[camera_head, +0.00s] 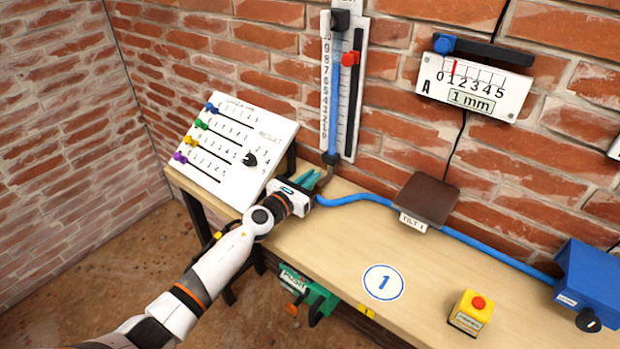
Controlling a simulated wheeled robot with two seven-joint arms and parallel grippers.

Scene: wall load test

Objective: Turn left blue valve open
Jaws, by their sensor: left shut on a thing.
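My left gripper (309,181) reaches in from the lower left to the back of the table, just below the tall tube gauge (339,90) on the wall. It is shut at the near end of the blue hose, by the gauge's dark lower fitting (328,172). The left blue valve is mostly hidden by the gripper and cannot be made out clearly, nor can its angle. The blue hose (360,197) runs right from there along the table's back. My right gripper is not in view.
A white slider panel (225,170) stands close left of the gripper. On the wooden table (330,245) are a brown tilt plate (428,198), a yellow box with a red button (470,312) and a blue box (588,280). The table's middle is clear.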

